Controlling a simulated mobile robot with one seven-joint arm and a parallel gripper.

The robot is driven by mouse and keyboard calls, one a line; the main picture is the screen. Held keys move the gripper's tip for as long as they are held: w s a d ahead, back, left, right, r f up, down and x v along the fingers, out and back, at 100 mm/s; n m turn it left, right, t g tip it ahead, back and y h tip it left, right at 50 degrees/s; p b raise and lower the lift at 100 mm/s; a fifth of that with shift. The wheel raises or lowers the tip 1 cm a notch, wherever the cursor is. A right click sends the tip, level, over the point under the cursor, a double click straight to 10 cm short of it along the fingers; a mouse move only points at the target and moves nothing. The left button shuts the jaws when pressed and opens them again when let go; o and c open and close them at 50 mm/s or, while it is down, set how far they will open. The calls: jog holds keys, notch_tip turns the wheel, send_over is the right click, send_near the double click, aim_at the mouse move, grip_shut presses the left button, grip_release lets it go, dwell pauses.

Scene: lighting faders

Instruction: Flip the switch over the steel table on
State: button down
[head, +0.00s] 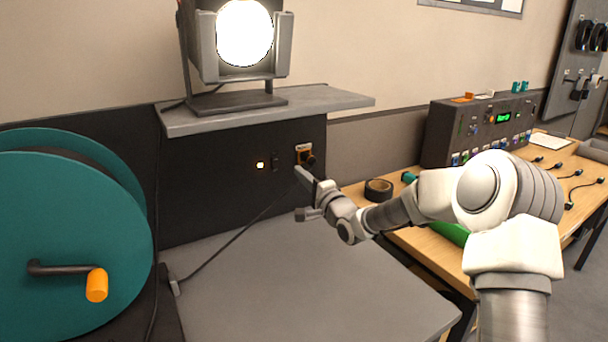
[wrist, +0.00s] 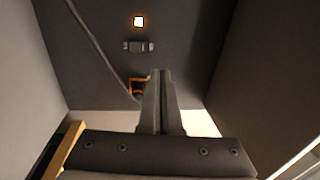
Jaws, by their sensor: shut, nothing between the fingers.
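A dark wall panel (head: 220,200) rises behind the grey steel table (head: 310,280). On it, left to right in the head view, are a small lit indicator (head: 260,165), a small dark switch (head: 275,162) and an orange-framed fitting (head: 304,149) with a dark knob-like part. In the wrist view the indicator (wrist: 138,21), switch (wrist: 138,46) and orange fitting (wrist: 137,84) line up top to bottom. My gripper (head: 301,173) is shut and empty, just below the orange fitting; in the wrist view its tips (wrist: 163,72) partly cover that fitting. Contact cannot be told.
A lit stage lamp (head: 240,45) stands on a grey shelf (head: 340,98) above the panel. A teal cable reel (head: 60,220) is at left. A cable (head: 235,238) crosses the panel's front. A wooden bench (head: 400,240) with tape and a control console (head: 480,130) is at right.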

jog(key=shift+s+d, duration=0.3)
jog(key=shift+s, duration=0.2)
jog(key=shift+r, duration=0.15)
jog(key=s+d+r+n+g+h, duration=0.25)
jog(key=s+d+n+h, duration=0.2)
jog(key=s+d, duration=0.5)
jog(key=s+d+r+n+g+h, duration=0.25)
jog(key=s+d+h, duration=0.35)
jog(key=s, duration=0.6)
jog(key=s+d+f+n+g, duration=0.2)
jog(key=s+g, duration=0.1)
jog(key=s, duration=0.9)
jog(key=s+d+f+n+g, duration=0.2)
jog(key=s, duration=0.9)
notch_tip(320, 180, up, 15)
jog(key=p, duration=1.5)
jog(key=shift+s+f, duration=0.15)
jog(key=shift+s, duration=0.3)
jog(key=shift+a, duration=0.1)
